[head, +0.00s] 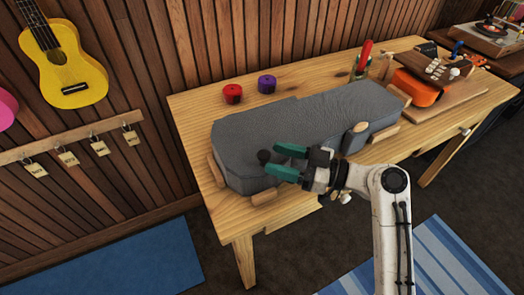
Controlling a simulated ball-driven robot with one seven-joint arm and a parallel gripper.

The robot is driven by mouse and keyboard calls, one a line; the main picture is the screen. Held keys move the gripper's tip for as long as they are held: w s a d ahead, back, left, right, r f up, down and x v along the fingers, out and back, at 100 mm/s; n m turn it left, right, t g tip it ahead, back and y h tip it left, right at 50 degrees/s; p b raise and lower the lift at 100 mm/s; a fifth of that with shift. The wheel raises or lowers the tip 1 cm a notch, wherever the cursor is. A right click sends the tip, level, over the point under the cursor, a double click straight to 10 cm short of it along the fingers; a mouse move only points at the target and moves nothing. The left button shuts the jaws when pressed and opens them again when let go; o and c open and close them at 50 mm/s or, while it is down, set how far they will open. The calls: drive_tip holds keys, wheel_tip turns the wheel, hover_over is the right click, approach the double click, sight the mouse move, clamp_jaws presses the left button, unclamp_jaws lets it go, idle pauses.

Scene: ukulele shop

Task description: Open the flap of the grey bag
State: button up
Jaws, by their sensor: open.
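The grey bag (326,118) lies flat on the wooden table, shaped like a ukulele case, with its wide end to the left. Its top looks closed. A dark round knob (264,156) shows at the bag's near left side. My gripper (279,162) is over the near edge of the bag, with its two green fingers spread and pointing left. The knob is just off the fingertips, roughly level with the gap between them. I cannot tell whether a finger touches it. The fingers hide part of the bag's near side.
Wooden blocks (264,197) stand around the bag on the table (195,105). A red roll (232,94) and a purple roll (267,84) sit behind it. An orange ukulele body (415,88) and a jar with tools (360,69) are at the right. The table's left end is clear.

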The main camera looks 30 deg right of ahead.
sight(264, 153)
drive_tip(key=shift+x, duration=2.2)
clamp_jaws()
drive_tip(key=shift+p, duration=0.3)
